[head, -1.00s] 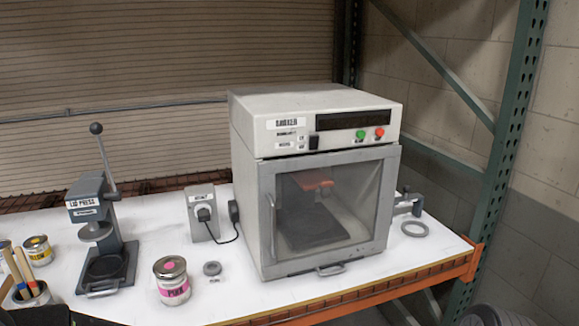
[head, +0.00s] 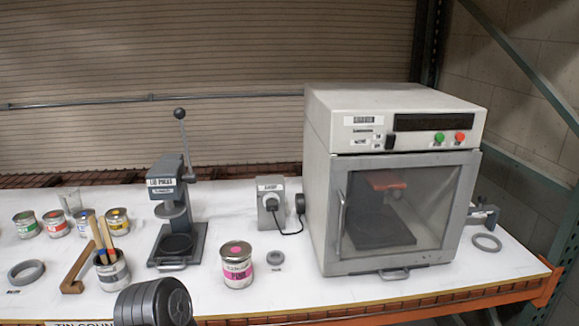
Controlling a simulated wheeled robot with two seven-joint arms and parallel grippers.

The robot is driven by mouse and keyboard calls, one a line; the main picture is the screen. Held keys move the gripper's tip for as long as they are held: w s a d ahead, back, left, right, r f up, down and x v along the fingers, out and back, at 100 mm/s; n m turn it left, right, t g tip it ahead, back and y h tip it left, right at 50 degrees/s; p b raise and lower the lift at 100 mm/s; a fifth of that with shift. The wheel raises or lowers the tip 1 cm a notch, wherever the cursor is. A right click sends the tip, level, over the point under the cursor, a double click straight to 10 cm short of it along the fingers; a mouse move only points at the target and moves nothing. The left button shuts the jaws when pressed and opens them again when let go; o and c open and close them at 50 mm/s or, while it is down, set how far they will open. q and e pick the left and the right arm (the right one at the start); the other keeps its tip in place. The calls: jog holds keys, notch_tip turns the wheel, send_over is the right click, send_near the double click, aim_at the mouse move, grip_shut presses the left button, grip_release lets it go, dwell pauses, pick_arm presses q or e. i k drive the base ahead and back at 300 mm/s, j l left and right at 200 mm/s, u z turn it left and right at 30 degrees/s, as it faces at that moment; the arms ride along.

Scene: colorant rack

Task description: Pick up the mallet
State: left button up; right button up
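A brown, angled wooden-looking piece (head: 76,270) lies on the white bench top, left of a can holding wooden sticks (head: 113,272). Neither gripper shows. A dark ribbed cylinder (head: 152,303) fills part of the bottom edge; I cannot tell whether it is part of me.
A lid press (head: 177,215), a pink-labelled can (head: 237,265), a small grey ring (head: 275,259) and a large shaker (head: 400,180) stand on the bench (head: 225,180). Several paint cans (head: 56,224) and a grey ring (head: 26,272) are at left. A clamp-like fixture (head: 484,214) is right.

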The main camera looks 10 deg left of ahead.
aim_at(92, 247)
jog(key=u, duration=0.4)
jog(key=j+u, duration=0.15)
jog(key=u, duration=0.25)
jog(key=i+u, duration=0.1)
jog(key=u, duration=0.75)
jog(key=i+j, duration=0.05)
